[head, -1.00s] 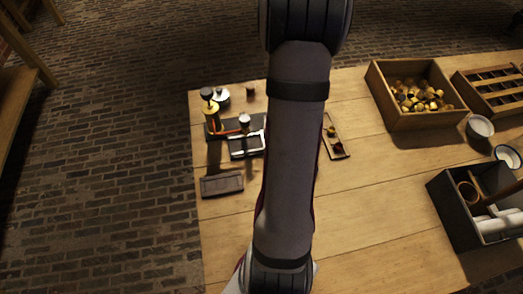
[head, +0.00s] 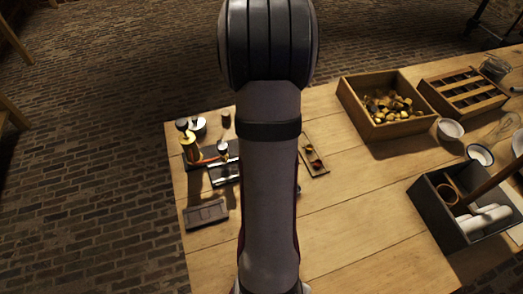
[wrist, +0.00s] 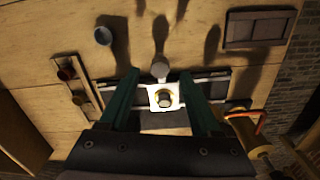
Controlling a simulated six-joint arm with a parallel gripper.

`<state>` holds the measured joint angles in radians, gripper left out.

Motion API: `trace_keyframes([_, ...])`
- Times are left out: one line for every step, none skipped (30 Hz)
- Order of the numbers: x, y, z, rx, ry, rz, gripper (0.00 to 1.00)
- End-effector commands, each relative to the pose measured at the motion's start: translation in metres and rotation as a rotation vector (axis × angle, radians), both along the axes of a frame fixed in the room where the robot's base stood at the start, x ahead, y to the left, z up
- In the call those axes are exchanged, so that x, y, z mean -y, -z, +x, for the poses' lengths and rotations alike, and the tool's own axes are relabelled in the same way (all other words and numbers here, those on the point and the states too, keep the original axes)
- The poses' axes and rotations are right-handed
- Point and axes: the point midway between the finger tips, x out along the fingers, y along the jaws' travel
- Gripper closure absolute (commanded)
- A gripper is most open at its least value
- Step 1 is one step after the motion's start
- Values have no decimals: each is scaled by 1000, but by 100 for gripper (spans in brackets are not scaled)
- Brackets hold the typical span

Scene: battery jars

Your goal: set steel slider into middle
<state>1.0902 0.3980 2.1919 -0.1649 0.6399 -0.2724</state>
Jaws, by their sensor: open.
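The steel slider (wrist: 163,97), a bright square plate with a round knob, sits on a dark grooved base (wrist: 211,87) in the wrist view. The base also shows in the head view (head: 222,171), left of my arm, partly covered by it. My gripper (wrist: 158,82) has two green fingers, standing apart on either side of the slider. The fingers are open, and I cannot tell whether they touch it. A silver-topped post (wrist: 160,67) stands just beyond the slider. In the head view my gripper is hidden behind my arm.
A brass cylinder (head: 189,150) with an orange cable stands by the base. A wooden crate (head: 376,130) and a dark caddy (head: 440,215) stand right. The front middle table is clear.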

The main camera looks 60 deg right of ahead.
Motion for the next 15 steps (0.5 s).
trace_keyframes([2, -15, 1, 4, 1, -7, 36])
trace_keyframes([2, -26, 1, 5, 0, -9, 36])
trace_keyframes([2, -39, 1, 5, 2, -9, 36])
trace_keyframes([2, -49, 1, 5, 0, -9, 36])
trace_keyframes([1, -59, 1, 5, 1, -9, 36])
trace_keyframes([2, -72, 1, 5, 1, -9, 36])
trace_keyframes([1, -81, 1, 4, 0, -8, 36])
trace_keyframes([1, -89, 1, 4, 2, -7, 36])
trace_keyframes([1, -100, 1, 4, 0, -7, 36])
trace_keyframes([1, -106, 1, 3, 0, -6, 36])
trace_keyframes([1, -112, 1, 4, 1, -6, 36])
trace_keyframes([1, -119, 1, 3, 0, -6, 36])
trace_keyframes([1, -123, 0, 1, 0, -4, 36])
trace_keyframes([1, -126, 0, 1, 0, -4, 36])
trace_keyframes([0, -129, 0, 2, 1, -2, 36])
